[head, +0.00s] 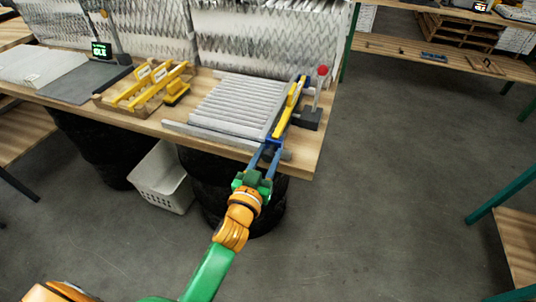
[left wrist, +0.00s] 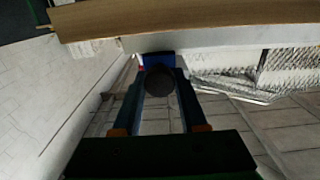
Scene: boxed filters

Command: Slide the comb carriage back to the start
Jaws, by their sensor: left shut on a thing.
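The comb carriage (head: 287,110) is a yellow bar with blue ends. It stands across the right end of a grey pleated filter (head: 235,104) on the wooden bench. My left gripper (head: 266,152) is at the carriage's near blue end, at the bench's front edge, with its blue fingers around the handle there. In the left wrist view, a dark round knob (left wrist: 160,82) sits between the fingertips of my left gripper (left wrist: 160,88), with a blue block (left wrist: 158,58) behind it. The fingers partly hide the knob's sides. My right gripper is not in view.
A post with a red ball (head: 322,70) on a dark base stands right of the carriage. Yellow labelled bars (head: 150,84) lie in a wooden tray to the left. Grey rails run along the filter. A white basket (head: 162,178) stands under the bench.

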